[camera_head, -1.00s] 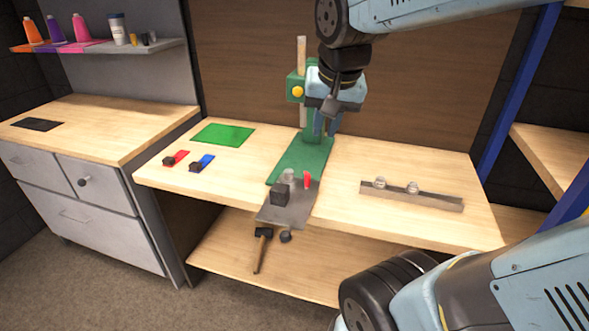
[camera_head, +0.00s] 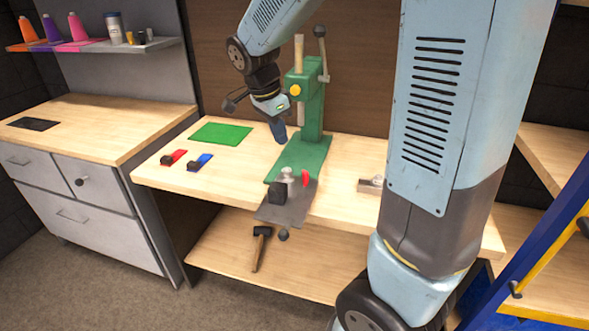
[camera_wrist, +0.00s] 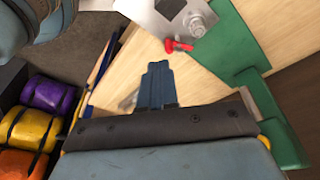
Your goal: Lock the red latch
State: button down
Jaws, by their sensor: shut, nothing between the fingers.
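A small red latch (camera_head: 304,177) stands up on a grey metal plate (camera_head: 270,213) at the front of the green press base (camera_head: 290,168). A black block and a silver knob are beside it. In the wrist view the red latch (camera_wrist: 179,46) lies just beyond the fingertips, next to the silver knob. My gripper (camera_head: 279,134) is shut and empty, pointing down over the left side of the press base, behind and left of the latch and apart from it. Its blue fingers also show in the wrist view (camera_wrist: 158,68).
The green press column (camera_head: 312,100) stands close right of my gripper. Red (camera_head: 181,155) and blue (camera_head: 205,158) pieces with black blocks and a green mat (camera_head: 221,133) lie left. A hammer (camera_head: 260,245) lies below. My arm hides the right side of the table.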

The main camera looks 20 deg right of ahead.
aim_at(305, 173)
jog(key=w+a+f+m+h, duration=0.1)
jog(key=w+a+f+m, duration=0.1)
jog(key=w+f+m, duration=0.1)
jog(key=shift+w+a+f+m+g+h, duration=0.3)
jog(key=shift+w+f+m+g, duration=0.15)
jog(key=shift+f, duration=0.4)
jog(key=x, duration=0.9)
jog(key=shift+f, duration=0.3)
jog(key=d, duration=0.3)
jog(key=shift+d+f, duration=0.1)
jog(key=shift+f, duration=0.1)
jog(key=shift+d, duration=0.55)
jog(key=shift+a, duration=0.15)
